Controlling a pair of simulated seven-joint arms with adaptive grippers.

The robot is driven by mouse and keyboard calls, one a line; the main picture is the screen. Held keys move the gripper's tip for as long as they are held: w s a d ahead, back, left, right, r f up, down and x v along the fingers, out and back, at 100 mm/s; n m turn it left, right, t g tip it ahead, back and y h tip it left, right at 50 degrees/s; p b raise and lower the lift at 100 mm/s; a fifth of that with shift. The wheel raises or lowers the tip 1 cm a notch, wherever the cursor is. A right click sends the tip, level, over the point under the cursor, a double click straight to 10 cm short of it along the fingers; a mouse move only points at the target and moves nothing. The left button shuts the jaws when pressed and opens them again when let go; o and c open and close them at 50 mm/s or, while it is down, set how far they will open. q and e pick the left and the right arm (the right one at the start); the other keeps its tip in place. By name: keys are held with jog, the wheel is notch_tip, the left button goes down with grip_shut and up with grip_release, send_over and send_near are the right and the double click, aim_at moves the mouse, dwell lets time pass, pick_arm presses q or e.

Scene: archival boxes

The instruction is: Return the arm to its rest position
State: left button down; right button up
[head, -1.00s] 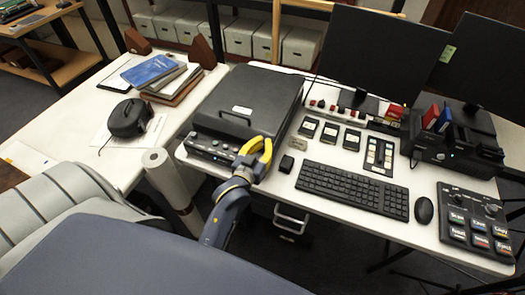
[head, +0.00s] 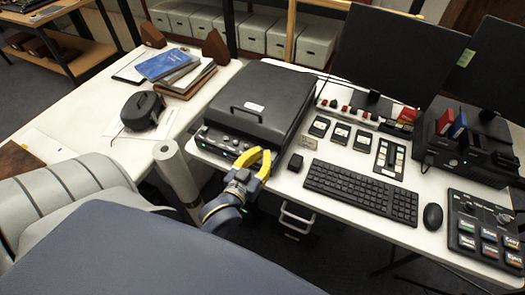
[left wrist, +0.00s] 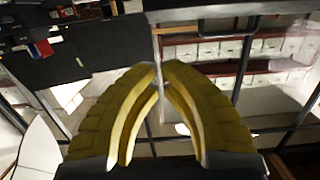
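My left gripper (head: 262,158), with yellow curved fingers, is in front of the black lidded machine (head: 262,100), over the front edge of the white desk. In the left wrist view its two fingers (left wrist: 160,68) come together at the tips with nothing between them. It looks shut and empty. Whether it touches the machine's front panel cannot be told. My right gripper is not in view.
A keyboard (head: 361,191), a mouse (head: 432,216) and a button panel (head: 487,234) lie to the right. A small black block (head: 295,162) is close to the gripper. Books (head: 180,70) and a dark rounded device (head: 145,109) sit on the left table.

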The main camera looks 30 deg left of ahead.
pick_arm(q)
jog(key=s+a+f+m+g+y, duration=0.35)
jog(key=s+f+m+g, duration=0.55)
jog(key=s+f, duration=0.4)
jog(key=s+d+f+n+g+h, duration=0.1)
jog(key=s+d+f+g+h, duration=0.15)
jog(key=f, duration=1.35)
jog(key=s+d+f+g+h, duration=0.1)
jog(key=s+d+f+h, duration=0.15)
jog(key=f, duration=1.35)
jog(key=s+f+n+g, duration=0.2)
jog(key=s+f, duration=1.6)
jog(key=s, duration=0.2)
jog(key=shift+s+f+n+g, duration=0.3)
jog(key=shift+f+n+g, duration=0.05)
jog(key=shift+n, duration=0.05)
